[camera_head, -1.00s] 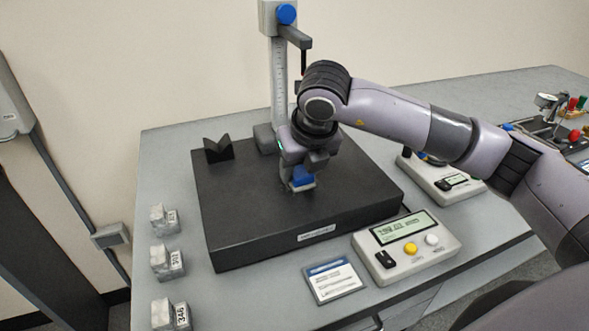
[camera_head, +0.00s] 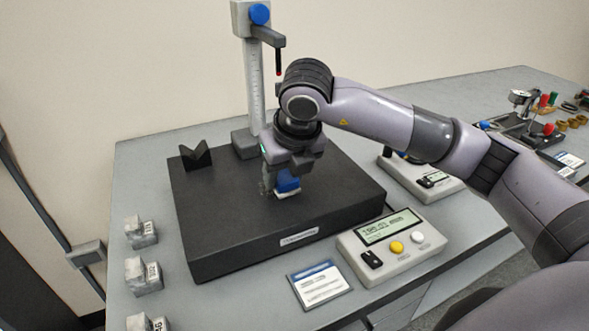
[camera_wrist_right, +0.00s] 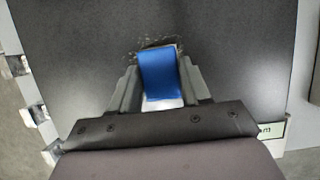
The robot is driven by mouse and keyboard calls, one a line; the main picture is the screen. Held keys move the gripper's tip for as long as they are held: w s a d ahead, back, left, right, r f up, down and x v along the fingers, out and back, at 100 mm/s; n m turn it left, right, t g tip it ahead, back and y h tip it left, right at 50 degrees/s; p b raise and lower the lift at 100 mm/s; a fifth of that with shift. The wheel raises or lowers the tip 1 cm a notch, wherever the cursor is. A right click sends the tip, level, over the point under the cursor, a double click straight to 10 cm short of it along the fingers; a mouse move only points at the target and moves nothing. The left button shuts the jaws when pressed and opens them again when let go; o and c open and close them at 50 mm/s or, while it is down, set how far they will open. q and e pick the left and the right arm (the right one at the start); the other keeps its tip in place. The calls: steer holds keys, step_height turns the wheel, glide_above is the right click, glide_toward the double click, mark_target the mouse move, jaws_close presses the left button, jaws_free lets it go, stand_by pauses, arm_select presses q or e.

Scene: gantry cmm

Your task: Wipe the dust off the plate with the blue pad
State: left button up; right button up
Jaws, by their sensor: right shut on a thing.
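The plate (camera_head: 215,225) is a thick black slab on the grey bench. My right gripper (camera_head: 283,192) is over its middle, shut on the blue pad (camera_head: 288,182). The pad has a pale underside and is at or just above the plate's surface; I cannot tell if it touches. In the right wrist view the pad (camera_wrist_right: 159,75) sits between the two fingers (camera_wrist_right: 160,88). My left gripper is not in view.
A gauge stand (camera_head: 252,90) with an overhanging probe rises behind the plate. A black V-block (camera_head: 196,156) sits on the plate's back left corner. A display box (camera_head: 393,246) and a card (camera_head: 319,286) lie in front. Several metal blocks (camera_head: 142,275) line the left.

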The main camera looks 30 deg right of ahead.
mark_target(258, 191)
steer(key=shift+w+a+b, duration=0.1)
steer(key=shift+a+b, duration=0.25)
steer(key=shift+a, duration=1.95)
steer(key=shift+f+b, duration=0.15)
steer(key=shift+b, duration=0.15)
steer(key=shift+d+b, duration=0.65)
steer(key=shift+d, duration=0.9)
steer(key=shift+s+d+b, duration=0.2)
steer(key=shift+d+b, duration=0.4)
steer(key=shift+d, duration=1.55)
steer(key=shift+r, duration=0.2)
steer(key=shift+r+p, duration=2)
steer(key=shift+r, duration=1.05)
